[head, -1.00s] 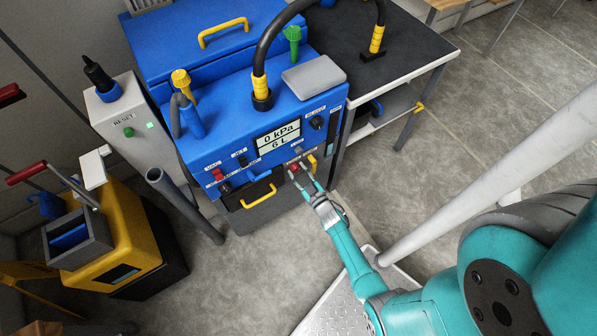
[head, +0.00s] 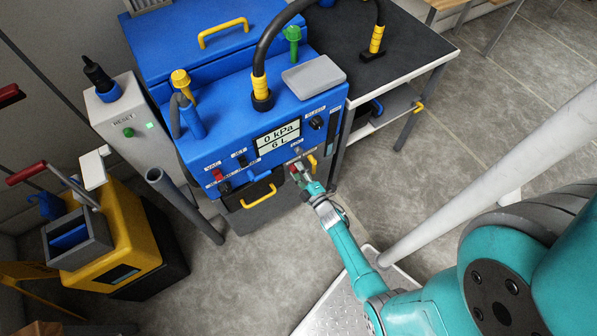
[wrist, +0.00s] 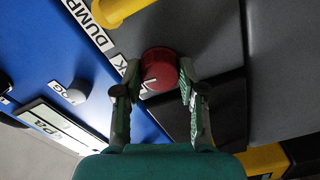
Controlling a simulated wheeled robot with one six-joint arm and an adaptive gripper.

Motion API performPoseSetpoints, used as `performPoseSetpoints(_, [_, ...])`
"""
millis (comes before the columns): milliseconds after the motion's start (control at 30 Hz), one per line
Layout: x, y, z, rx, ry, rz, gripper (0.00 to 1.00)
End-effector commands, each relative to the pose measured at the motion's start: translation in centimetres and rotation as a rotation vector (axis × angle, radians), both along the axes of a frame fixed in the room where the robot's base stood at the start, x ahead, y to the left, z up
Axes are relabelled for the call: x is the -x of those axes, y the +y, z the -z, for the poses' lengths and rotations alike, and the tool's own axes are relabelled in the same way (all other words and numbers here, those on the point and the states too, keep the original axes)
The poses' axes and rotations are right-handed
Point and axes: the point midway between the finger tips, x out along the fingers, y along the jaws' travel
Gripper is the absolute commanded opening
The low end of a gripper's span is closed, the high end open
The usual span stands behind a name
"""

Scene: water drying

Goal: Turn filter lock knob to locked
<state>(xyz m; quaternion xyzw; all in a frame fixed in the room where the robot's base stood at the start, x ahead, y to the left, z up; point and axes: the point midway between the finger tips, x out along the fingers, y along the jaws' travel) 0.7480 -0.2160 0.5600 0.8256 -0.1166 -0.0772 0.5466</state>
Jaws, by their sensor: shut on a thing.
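The knob is a round red cap (wrist: 159,67) on the dark front of the blue machine, in the upper middle of the wrist view. A white label partly hidden beside it shows a letter K. A white mark shows on the knob's lower face. My gripper (wrist: 158,78) is shut on the red knob, with one green finger on each side. In the head view my gripper (head: 299,175) is at the lower right of the machine's front panel and covers most of the knob. I cannot read the knob's lock position.
The blue machine (head: 225,140) has a display (head: 279,137) reading 0 kPa and 6 L. A yellow handle (wrist: 122,10) labelled DUMP and a grey knob (wrist: 78,92) are close to my fingers. A yellow drawer handle (head: 260,197) is to the left.

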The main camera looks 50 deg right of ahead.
Motion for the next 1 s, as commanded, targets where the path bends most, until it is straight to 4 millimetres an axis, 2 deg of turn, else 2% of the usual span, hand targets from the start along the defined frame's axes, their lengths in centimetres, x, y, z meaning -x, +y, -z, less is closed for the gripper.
performPoseSetpoints(333, [-0.03, 0.08, -0.01, 0.130, 0.037, -0.002, 0.05])
performPoseSetpoints(867, [-0.04, 0.10, 0.01, 0.151, 0.043, -0.003, 0.05])
performPoseSetpoints(900, [-0.04, 0.10, 0.01, 0.151, 0.043, -0.003, 0.47])
performPoseSetpoints(967, [-0.03, 0.09, 0.01, 0.150, 0.043, -0.002, 0.62])
performPoseSetpoints(1000, [-0.02, 0.09, 0.01, 0.150, 0.043, -0.002, 0.65])
